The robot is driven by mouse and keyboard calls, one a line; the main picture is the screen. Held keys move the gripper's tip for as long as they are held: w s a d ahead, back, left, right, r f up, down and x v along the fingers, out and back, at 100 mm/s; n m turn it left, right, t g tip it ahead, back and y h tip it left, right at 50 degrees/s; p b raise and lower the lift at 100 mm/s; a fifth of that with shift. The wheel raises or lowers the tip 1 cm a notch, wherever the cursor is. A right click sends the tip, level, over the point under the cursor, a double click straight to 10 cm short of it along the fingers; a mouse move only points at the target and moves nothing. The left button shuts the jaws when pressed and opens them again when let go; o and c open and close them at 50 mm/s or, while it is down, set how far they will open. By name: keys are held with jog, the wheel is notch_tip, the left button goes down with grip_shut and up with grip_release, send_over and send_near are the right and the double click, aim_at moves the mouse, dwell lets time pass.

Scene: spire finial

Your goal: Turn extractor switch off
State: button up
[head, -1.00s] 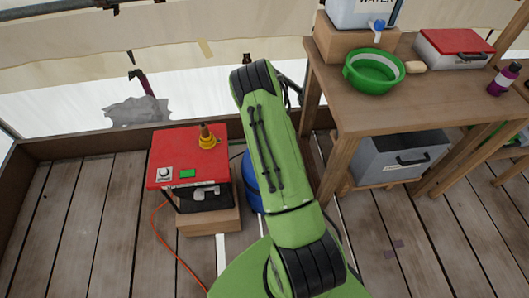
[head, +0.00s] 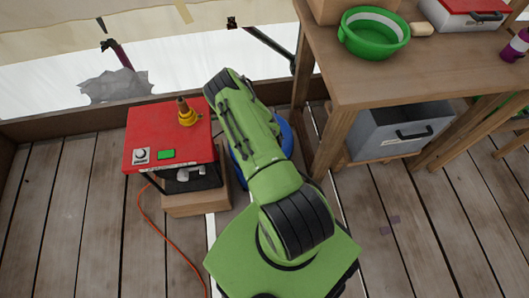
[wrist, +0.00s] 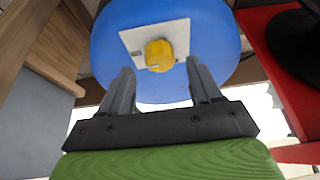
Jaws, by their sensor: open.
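A yellow knob (wrist: 159,55) sits on a white square plate (wrist: 178,32) on the round blue body (wrist: 115,45) in the wrist view. I take the knob to be the extractor switch; no label shows. A pale mark shows on the knob. My gripper (wrist: 160,70) is open and empty, its two fingertips in front of the knob, one to each side in the picture. I cannot tell whether either touches it. In the head view the blue body (head: 285,140) is partly hidden behind my arm, and the gripper and knob are hidden there.
Left of the blue body stands a red-topped machine (head: 140,122) with a dial, a green button and a yellow fitting, on a wooden block (head: 198,203). An orange cable (head: 150,232) crosses the floor. A wooden table (head: 385,78) with a green basin (head: 372,52) stands right.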

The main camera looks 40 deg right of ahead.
jog(key=x, duration=0.2)
jog(key=shift+w+d+f+b, duration=0.1)
jog(key=shift+f+b, duration=0.15)
jog(key=shift+b, duration=0.1)
jog(key=c, duration=1)
jog(key=shift+r, duration=0.1)
jog(key=shift+c, duration=0.2)
